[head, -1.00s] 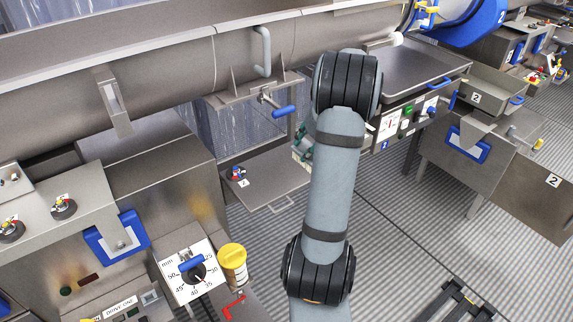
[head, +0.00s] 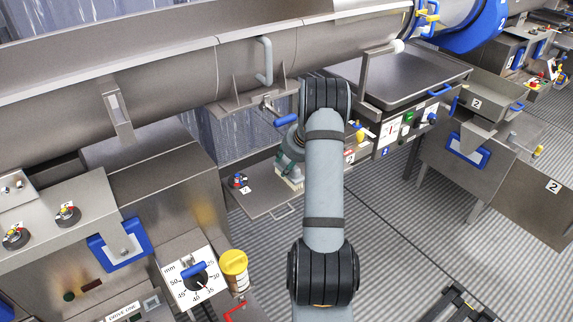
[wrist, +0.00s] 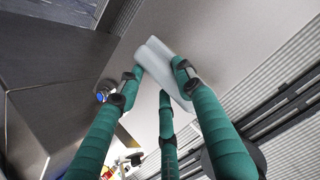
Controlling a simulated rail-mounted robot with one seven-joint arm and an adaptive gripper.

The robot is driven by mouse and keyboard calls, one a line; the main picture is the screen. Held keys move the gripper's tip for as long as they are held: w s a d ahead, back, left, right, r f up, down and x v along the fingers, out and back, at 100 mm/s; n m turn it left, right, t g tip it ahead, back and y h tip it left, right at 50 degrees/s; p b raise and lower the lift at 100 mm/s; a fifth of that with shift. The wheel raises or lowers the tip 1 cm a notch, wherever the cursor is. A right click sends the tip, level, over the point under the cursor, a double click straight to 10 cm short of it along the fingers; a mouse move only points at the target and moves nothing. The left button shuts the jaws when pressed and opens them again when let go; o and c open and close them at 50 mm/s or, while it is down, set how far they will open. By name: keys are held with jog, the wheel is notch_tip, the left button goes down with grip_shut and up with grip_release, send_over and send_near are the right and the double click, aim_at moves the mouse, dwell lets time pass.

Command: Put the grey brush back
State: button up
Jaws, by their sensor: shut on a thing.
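The grey brush (wrist: 167,68) is a pale, block-like piece held between the green fingers of my gripper (wrist: 160,78) in the wrist view. My gripper is shut on it. In the head view my gripper (head: 288,163) is partly hidden behind my arm. Pale bristles of the brush (head: 291,183) show below it, over the right part of a small steel shelf (head: 262,207). I cannot tell whether the brush touches the shelf.
A red and blue knob (head: 238,181) stands at the shelf's left. A blue-handled lever (head: 284,121) hangs under the long steel trough (head: 180,70) above my gripper. A control panel (head: 405,122) is to the right. A yellow-capped jar (head: 234,270) stands at front left.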

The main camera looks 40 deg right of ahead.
jog(key=o, duration=1.2)
jog(key=v, duration=1.2)
